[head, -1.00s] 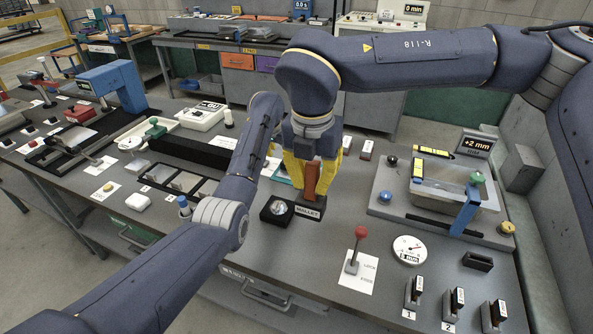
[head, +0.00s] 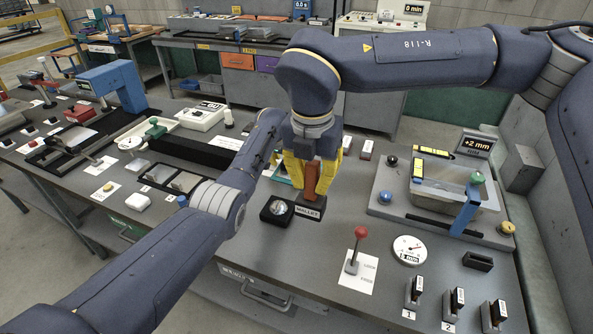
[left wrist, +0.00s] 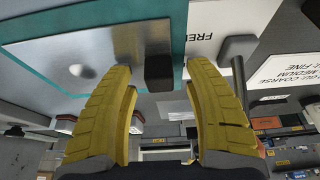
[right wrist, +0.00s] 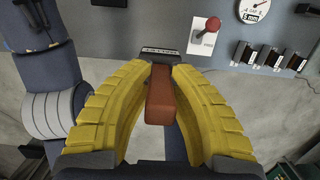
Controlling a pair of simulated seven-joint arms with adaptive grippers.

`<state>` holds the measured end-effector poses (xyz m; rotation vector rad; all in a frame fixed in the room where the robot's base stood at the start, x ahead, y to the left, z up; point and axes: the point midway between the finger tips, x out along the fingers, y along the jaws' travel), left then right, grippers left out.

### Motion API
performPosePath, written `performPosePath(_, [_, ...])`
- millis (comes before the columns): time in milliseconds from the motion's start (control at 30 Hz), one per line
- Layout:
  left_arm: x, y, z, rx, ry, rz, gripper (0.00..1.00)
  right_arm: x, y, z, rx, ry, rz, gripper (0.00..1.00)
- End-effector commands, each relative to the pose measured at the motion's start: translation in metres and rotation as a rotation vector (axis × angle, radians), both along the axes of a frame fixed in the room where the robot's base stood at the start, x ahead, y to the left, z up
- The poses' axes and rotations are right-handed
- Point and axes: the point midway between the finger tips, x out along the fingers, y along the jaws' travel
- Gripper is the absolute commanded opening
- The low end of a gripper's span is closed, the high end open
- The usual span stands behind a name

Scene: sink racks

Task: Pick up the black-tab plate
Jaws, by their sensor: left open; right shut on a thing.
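The black-tab plate (left wrist: 95,60) is a flat grey metal sheet on a teal mat (left wrist: 182,20), at the upper left of the left wrist view. Its black tab (left wrist: 158,66) shows between the fingertips of my left gripper (left wrist: 160,72), which is open. I cannot tell whether a finger touches the tab. In the head view my left gripper is mostly hidden behind my right arm, and the plate is hidden too. My right gripper (right wrist: 162,68) is shut on the brown mallet handle (right wrist: 160,95), which stands upright at its label (head: 308,212).
A black box with a round disc (head: 277,210) stands left of the mallet. A red-knob lever (head: 357,245), a dial (head: 409,249) and a tray fixture (head: 455,190) are to the right. My two arms are close together above the bench.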

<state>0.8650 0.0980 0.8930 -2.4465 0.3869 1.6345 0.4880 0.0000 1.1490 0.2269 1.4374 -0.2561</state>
Motion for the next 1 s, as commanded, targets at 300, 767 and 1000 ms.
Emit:
performPosePath(300, [0.0008,0.0001,-0.0027,0.0,0.0,0.001,0.53,0.0001,0.0002,0.0004,0.001,0.0,0.0,0.0])
performPosePath(767, [0.0006,-0.0001,-0.0028,0.0,0.001,0.001,0.08,0.0001,0.0001,0.0004,0.001,-0.001,0.0,0.0])
performPosePath(1000, [0.0005,-0.0002,-0.003,0.0,0.001,0.001,0.0,0.0001,0.0001,0.0004,0.001,0.0,0.0,0.0])
